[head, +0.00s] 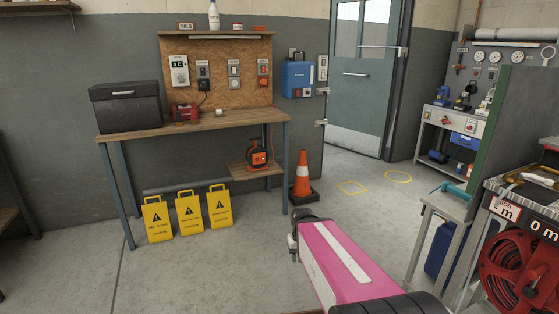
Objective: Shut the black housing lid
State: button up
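A black box-shaped housing (128,117) stands on the left end of the wooden workbench. Its black lid (123,88) has a pale handle or label on its front edge. The lid looks down or nearly so, with a seam below it; I cannot tell whether a small gap is left. My pink and white arm reaches up from the bottom middle of the head view, well to the right of the housing and apart from it.
The workbench (222,122) also holds a red device (184,113). Yellow caution signs (189,212) stand below it, and an orange cone (303,178) stands at its right. A small grey table (446,207) and a red hose reel (520,272) are at the right. Floor left of the arm is clear.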

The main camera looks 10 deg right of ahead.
aim_at(473, 89)
jog(key=i+j+z, duration=0.1)
jog(key=i, duration=0.45)
jog(key=i+j, duration=0.15)
jog(key=i, duration=0.4)
jog(key=i+j+z, duration=0.15)
jog(key=i, duration=0.4)
jog(key=i+l+z, duration=0.25)
jog(key=i+z, duration=0.95)
jog(key=i, duration=0.15)
jog(key=i+j+z, duration=0.25)
jog(key=i+z, duration=0.35)
jog(key=i, duration=2.7)
